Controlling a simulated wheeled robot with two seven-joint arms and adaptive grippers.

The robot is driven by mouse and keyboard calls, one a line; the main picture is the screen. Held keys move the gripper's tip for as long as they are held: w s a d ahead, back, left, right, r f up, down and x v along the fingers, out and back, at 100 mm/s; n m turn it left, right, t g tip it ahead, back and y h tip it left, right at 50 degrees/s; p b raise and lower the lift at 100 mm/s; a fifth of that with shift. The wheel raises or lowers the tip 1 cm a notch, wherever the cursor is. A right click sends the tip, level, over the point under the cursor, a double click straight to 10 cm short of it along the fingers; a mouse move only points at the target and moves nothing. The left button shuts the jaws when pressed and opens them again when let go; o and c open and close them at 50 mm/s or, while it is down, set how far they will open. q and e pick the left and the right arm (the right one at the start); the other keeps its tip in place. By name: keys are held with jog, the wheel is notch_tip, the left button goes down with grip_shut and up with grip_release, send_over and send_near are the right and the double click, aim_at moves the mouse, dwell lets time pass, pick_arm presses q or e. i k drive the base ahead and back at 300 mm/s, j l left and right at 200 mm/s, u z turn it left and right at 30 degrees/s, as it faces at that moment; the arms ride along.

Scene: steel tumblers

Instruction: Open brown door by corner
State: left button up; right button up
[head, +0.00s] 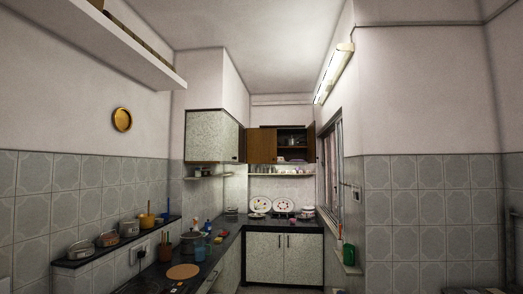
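A brown wall cabinet hangs in the far corner of the kitchen. Its brown left door panel (262,146) looks flat across the front, beside the speckled grey corner cabinet (212,136). To its right the cabinet interior (291,139) is exposed, with dishes on its shelves. A narrow brown panel (311,142) at the right end looks like a door standing open, seen nearly edge-on by the window. Neither of my grippers is in view.
A dark L-shaped counter (283,225) runs along the left and back, holding plates, pots and cups. Below it are speckled lower cabinet doors (284,259). A black ledge (115,243) with pots is at left. A window (331,167) is at right. A narrow floor space lies between.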

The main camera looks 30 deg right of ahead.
aim_at(262, 142)
jog(key=i+l+z, duration=0.55)
jog(key=i, duration=0.25)
jog(key=i+l+z, duration=0.3)
jog(key=i, duration=0.15)
jog(key=i+l+z, duration=0.1)
jog(key=i+z, duration=0.15)
jog(key=i, duration=0.2)
jog(key=i+l+u, duration=0.15)
jog(key=i, duration=1.4)
jog(key=i+z, duration=0.15)
jog(key=i, duration=0.65)
jog(key=i+z, duration=0.2)
jog(key=i, duration=0.55)
jog(key=i+j+z, duration=0.15)
jog(key=i, duration=0.65)
